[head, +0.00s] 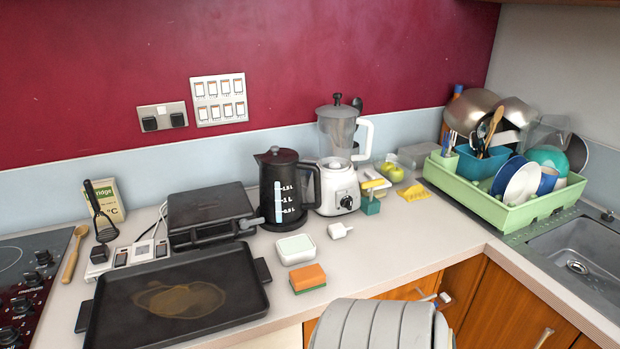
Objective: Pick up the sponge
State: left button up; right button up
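An orange sponge with a green underside (308,278) lies flat on the countertop near its front edge, left of the picture's lower middle. It is right of the black griddle tray and just in front of a small white box. Nothing touches or covers it. Neither of my grippers can be made out in the head view.
A black griddle tray (176,300), white box (296,249), white plug (339,231), kettle (281,187) and blender (340,180) stand around the sponge. A green dish rack (520,214) is beside the sink (585,250). The counter (405,250) right of the sponge is clear.

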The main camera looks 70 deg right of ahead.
aim_at(304, 280)
jog(key=z, duration=2.2)
jog(key=l+u, duration=0.3)
